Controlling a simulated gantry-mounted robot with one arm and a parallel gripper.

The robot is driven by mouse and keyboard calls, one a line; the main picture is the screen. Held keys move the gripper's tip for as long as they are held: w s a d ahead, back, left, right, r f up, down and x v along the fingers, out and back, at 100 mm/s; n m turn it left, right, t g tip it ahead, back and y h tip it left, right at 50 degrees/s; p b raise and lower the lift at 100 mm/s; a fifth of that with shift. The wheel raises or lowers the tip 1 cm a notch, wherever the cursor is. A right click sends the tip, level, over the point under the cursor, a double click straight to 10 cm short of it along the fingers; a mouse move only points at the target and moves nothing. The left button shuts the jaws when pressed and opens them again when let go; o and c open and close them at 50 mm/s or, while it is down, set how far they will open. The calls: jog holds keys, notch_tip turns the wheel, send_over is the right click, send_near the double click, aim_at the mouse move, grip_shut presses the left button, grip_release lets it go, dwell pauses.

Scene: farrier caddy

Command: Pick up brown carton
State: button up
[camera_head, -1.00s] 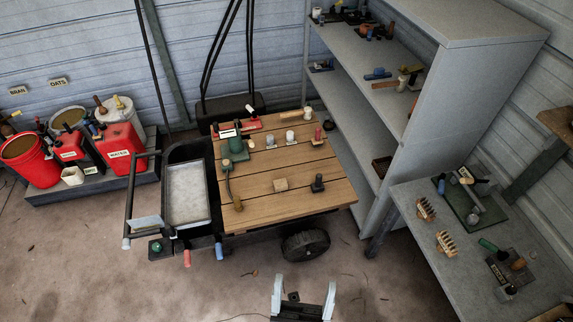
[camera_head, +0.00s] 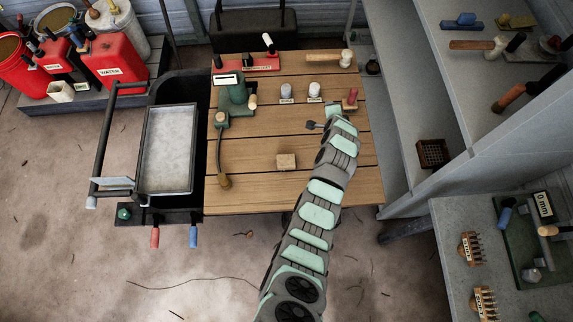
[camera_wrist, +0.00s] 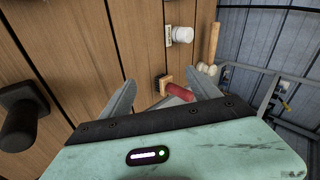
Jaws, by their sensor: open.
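The brown carton, a small tan block (camera_head: 286,161), sits on the wooden plank table (camera_head: 250,190), left of my arm in the head view. I cannot make it out in the wrist view. My gripper (camera_head: 326,116) is over the right part of the table, beyond the carton and to its right, apart from it. In the wrist view my gripper (camera_wrist: 164,92) is open, with its two fingers spread. A red-handled piece with a wooden base (camera_wrist: 180,92) shows beyond and between them; nothing is held.
A white-topped jar (camera_wrist: 180,34), a mallet (camera_wrist: 210,55) and a black knobbed piece (camera_wrist: 20,118) show around my gripper. A grey tray (camera_head: 168,150) adjoins the table. Shelves (camera_head: 440,110) rise at right.

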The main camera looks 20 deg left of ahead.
jog(key=s+a+f+g+y+b, duration=0.1)
jog(key=s+a+f+g+b, duration=0.25)
jog(key=s+f+g, duration=0.2)
jog(key=m+g+b, duration=0.1)
jog(key=g+b, duration=0.1)
jog(key=g, duration=0.3)
send_near(287, 161)
jog(key=shift+t, duration=0.25)
jog(key=x, duration=0.4)
jog(key=shift+s+d+f, duration=0.1)
jog(key=shift+s+d, duration=0.1)
jog(key=shift+d, duration=0.15)
jog(key=shift+a+b+x, duration=0.2)
jog(key=shift+b+x, duration=0.1)
jog(key=shift+x, duration=1.05)
jog(key=shift+a+b+x, duration=0.15)
jog(key=shift+b+x, duration=0.1)
jog(key=shift+x, duration=1.05)
jog(key=shift+c, duration=0.4)
grip_shut()
